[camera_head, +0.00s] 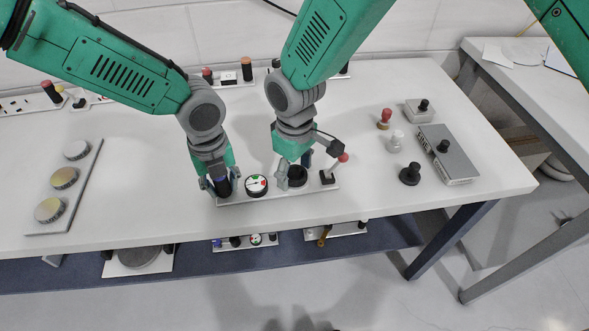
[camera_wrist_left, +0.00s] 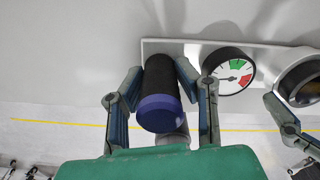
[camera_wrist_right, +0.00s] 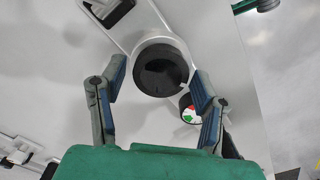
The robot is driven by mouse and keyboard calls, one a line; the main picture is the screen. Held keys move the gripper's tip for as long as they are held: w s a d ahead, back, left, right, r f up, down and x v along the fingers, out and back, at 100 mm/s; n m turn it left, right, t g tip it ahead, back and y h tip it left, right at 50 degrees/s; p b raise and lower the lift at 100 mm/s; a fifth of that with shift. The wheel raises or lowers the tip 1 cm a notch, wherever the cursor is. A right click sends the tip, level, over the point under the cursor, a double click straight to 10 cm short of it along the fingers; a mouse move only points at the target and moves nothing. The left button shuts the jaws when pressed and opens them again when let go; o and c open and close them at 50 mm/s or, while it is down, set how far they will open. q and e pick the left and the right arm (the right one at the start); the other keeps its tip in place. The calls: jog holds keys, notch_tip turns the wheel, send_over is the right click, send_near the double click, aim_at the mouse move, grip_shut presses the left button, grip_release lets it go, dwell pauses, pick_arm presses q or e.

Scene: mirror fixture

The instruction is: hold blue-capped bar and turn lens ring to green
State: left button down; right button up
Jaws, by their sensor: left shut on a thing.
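The blue-capped bar (camera_wrist_left: 160,105) is a dark cylinder standing at the left end of the white fixture plate (camera_head: 235,200). My left gripper (camera_head: 219,187) has its fingers against both sides of the bar. A round dial (camera_head: 256,185) with green and red sectors sits beside it; it also shows in the left wrist view (camera_wrist_left: 229,71). I cannot read its needle exactly. The black lens ring (camera_wrist_right: 160,70) is right of the dial. My right gripper (camera_wrist_right: 158,82) is open, with one finger at either side of the ring and a visible gap on one side.
A red-knobbed lever (camera_head: 343,158) stands at the plate's right end, close to my right gripper. Black (camera_head: 410,174), white and red knobs and a grey box (camera_head: 447,154) stand at right. A tray of round discs (camera_head: 64,177) lies at left. More fixtures line the back and the lower shelf.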

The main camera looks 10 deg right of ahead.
aim_at(296, 173)
dwell(0.3)
notch_tip(296, 173, up, 12)
dwell(0.4)
jog(key=shift+f, duration=0.1)
dwell(0.3)
notch_tip(296, 173, down, 12)
jog(key=n, duration=1.4)
jog(key=shift+n, duration=0.3)
